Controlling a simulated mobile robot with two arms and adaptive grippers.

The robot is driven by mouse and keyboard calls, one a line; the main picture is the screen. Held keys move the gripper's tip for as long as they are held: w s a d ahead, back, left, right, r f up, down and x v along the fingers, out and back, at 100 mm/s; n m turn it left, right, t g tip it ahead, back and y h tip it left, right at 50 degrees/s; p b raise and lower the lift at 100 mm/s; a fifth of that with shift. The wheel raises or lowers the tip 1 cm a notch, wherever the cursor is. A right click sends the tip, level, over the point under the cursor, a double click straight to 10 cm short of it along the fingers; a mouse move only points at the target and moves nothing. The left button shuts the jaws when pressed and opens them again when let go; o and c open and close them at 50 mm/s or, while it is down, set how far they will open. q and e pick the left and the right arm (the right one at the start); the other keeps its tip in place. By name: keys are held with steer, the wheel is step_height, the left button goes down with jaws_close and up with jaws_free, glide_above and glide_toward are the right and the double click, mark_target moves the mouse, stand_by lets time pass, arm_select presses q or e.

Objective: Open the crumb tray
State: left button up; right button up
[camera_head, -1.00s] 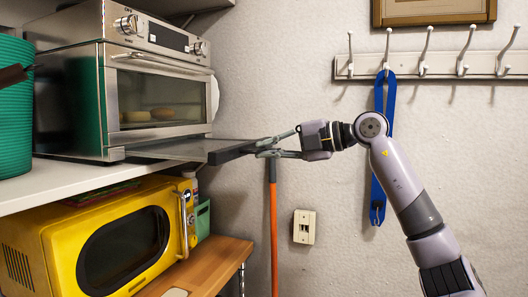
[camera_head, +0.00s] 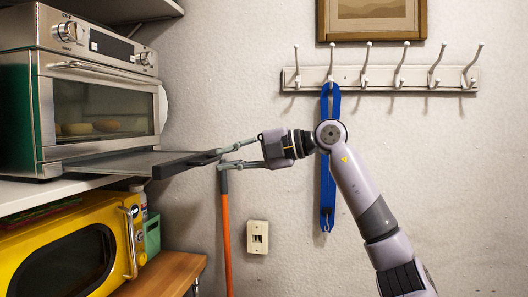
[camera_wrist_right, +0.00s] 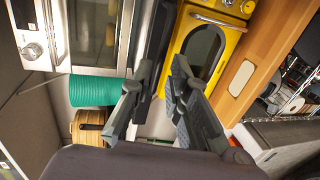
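The crumb tray (camera_head: 125,163) is a flat grey sheet sticking out from the bottom of the silver toaster oven (camera_head: 95,95), with a dark bar (camera_head: 180,166) along its outer edge. My right gripper (camera_head: 220,157) is at the right end of this bar. In the right wrist view its two fingers (camera_wrist_right: 153,90) are apart, with the dark bar (camera_wrist_right: 156,40) running away beyond and between the tips. I cannot tell whether a finger touches the bar. The oven door is shut, with round food pieces seen through the glass. My left gripper is not in view.
A yellow microwave (camera_head: 75,255) stands below the white shelf (camera_head: 30,194) that bears the oven. A wooden surface (camera_head: 165,275) is at its right. An orange pole (camera_head: 226,235) stands below my gripper. A blue strap (camera_head: 327,160) hangs from the hook rack.

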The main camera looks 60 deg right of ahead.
steer(key=v, duration=0.9)
steer(key=shift+w, duration=0.1)
